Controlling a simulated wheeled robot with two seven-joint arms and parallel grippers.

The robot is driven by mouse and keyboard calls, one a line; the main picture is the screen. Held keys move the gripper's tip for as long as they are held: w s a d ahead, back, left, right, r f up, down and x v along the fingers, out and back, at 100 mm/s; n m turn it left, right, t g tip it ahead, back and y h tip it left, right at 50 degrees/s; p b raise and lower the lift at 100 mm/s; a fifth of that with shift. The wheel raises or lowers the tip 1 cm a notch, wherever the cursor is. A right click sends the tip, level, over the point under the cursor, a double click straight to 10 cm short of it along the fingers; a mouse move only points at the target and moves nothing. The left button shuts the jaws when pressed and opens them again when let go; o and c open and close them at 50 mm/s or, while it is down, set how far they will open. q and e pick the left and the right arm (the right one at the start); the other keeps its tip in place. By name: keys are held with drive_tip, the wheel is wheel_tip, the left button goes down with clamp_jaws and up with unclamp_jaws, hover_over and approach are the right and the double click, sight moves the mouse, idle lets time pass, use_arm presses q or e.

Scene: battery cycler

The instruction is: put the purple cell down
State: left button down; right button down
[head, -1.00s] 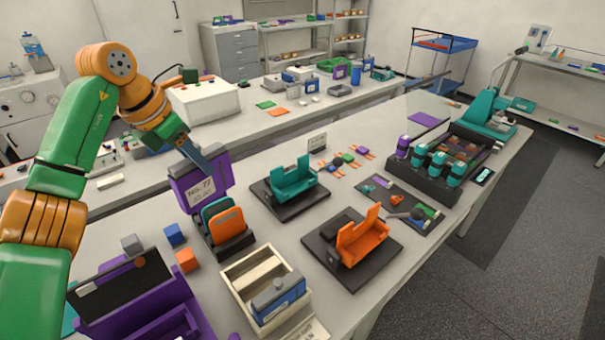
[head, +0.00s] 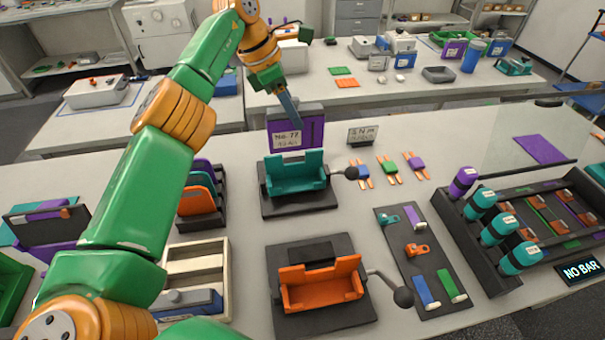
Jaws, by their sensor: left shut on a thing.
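The purple cell (head: 310,132) is a flat upright block with a white label reading "No. 77". My left gripper (head: 289,108) is shut on its top edge. In the picture the cell stands just behind and above the teal cradle (head: 297,177), which sits on a black base with a lever at its right. The cell's lower edge meets the cradle's top edge in view; I cannot tell whether they touch. An orange cradle (head: 320,290) on a similar base is nearer and looks empty. My right gripper is not in view.
A black rack (head: 205,218) with an orange cell stands left of the cradles. A wooden tray (head: 193,252) is in front of it. A small sign (head: 362,135) and several coloured clips stand to the right. A dark tool mat (head: 420,265) and a cylinder rack (head: 487,252) lie further right.

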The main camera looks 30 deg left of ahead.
sight(269, 117)
use_arm(q)
wheel_tip(269, 117, down, 12)
drive_tip(key=shift+a+f+p, duration=0.15)
drive_tip(key=shift+f+p, duration=0.05)
drive_tip(key=shift+p, duration=0.2)
drive_tip(key=c, duration=0.6)
unclamp_jaws()
drive_tip(key=shift+o, duration=0.2)
drive_tip(key=v, duration=1.2)
drive_tip(key=shift+b, duration=0.4)
